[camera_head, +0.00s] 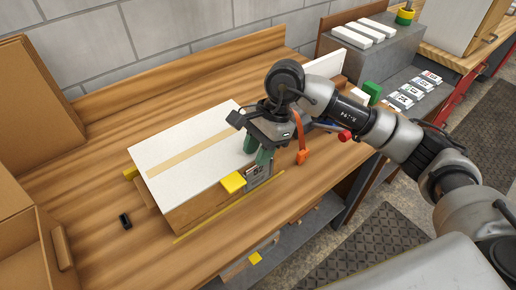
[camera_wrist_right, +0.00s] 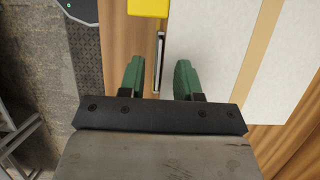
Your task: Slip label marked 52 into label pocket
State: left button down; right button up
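The label marked 52 (camera_head: 258,171) is upright at the front face of the white-topped box (camera_head: 190,155), in what looks like a grey label pocket. In the right wrist view the pocket and label show edge-on as a thin strip (camera_wrist_right: 160,62); I cannot tell how deep the label sits. My right gripper (camera_head: 258,153) is just above the label, its green fingers pointing down. In the wrist view the right gripper (camera_wrist_right: 158,80) has its fingers apart, with a clear gap on both sides of the strip's line. My left gripper is not in view.
Yellow corner pieces (camera_head: 232,182) hold the box. An orange item (camera_head: 302,150) and a red-knobbed tool (camera_head: 345,135) lie close to the right. Several other labels (camera_head: 402,100) lie on a dark surface. A small black object (camera_head: 125,221) sits on the wooden bench (camera_head: 90,180).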

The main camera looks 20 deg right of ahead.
jog(key=b+v, duration=0.2)
jog(key=v, duration=0.8)
jog(key=shift+r, duration=0.35)
